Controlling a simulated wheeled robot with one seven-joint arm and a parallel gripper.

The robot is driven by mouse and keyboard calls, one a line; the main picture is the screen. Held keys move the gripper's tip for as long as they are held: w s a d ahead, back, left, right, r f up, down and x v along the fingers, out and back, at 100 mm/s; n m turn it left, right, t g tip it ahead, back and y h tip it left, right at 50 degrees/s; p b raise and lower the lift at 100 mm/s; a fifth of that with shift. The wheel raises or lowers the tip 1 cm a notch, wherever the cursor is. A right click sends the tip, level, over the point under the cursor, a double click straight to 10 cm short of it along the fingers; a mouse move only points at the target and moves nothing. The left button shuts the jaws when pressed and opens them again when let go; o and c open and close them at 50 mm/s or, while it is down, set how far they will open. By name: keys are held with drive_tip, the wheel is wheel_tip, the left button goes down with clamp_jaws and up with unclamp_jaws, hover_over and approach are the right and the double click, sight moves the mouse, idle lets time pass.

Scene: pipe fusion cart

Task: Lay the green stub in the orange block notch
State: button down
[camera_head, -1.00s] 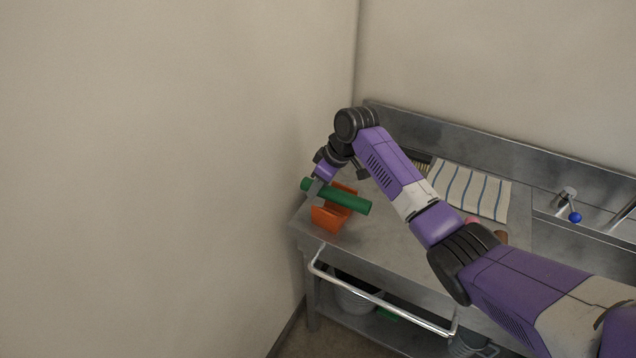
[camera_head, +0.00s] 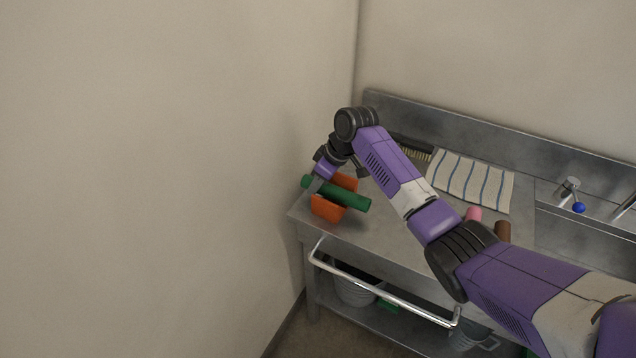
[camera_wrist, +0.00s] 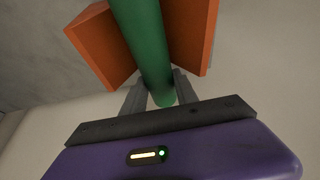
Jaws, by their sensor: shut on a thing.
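The green stub (camera_head: 343,196) is a long round rod. It lies across the orange block (camera_head: 328,208) at the left end of the steel cart top. In the wrist view the green stub (camera_wrist: 143,40) runs between the two raised orange sides of the block (camera_wrist: 192,30). My gripper (camera_head: 318,181) is shut on the stub near its left end. In the wrist view my gripper's fingers (camera_wrist: 155,92) sit on both sides of the stub. I cannot tell whether the stub touches the bottom of the notch.
A striped cloth (camera_head: 470,184) and a brush (camera_head: 412,148) lie toward the back. A pink piece (camera_head: 473,214) and a brown piece (camera_head: 502,231) stand near my arm. A blue-knobbed lever (camera_head: 578,207) is at right. Walls close off the left and back.

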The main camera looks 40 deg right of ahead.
drive_tip(key=shift+f, duration=0.35)
drive_tip(key=c, duration=0.9)
unclamp_jaws()
drive_tip(key=shift+o, duration=0.2)
drive_tip(key=shift+b+v, duration=0.65)
drive_tip(key=shift+v, duration=3.25)
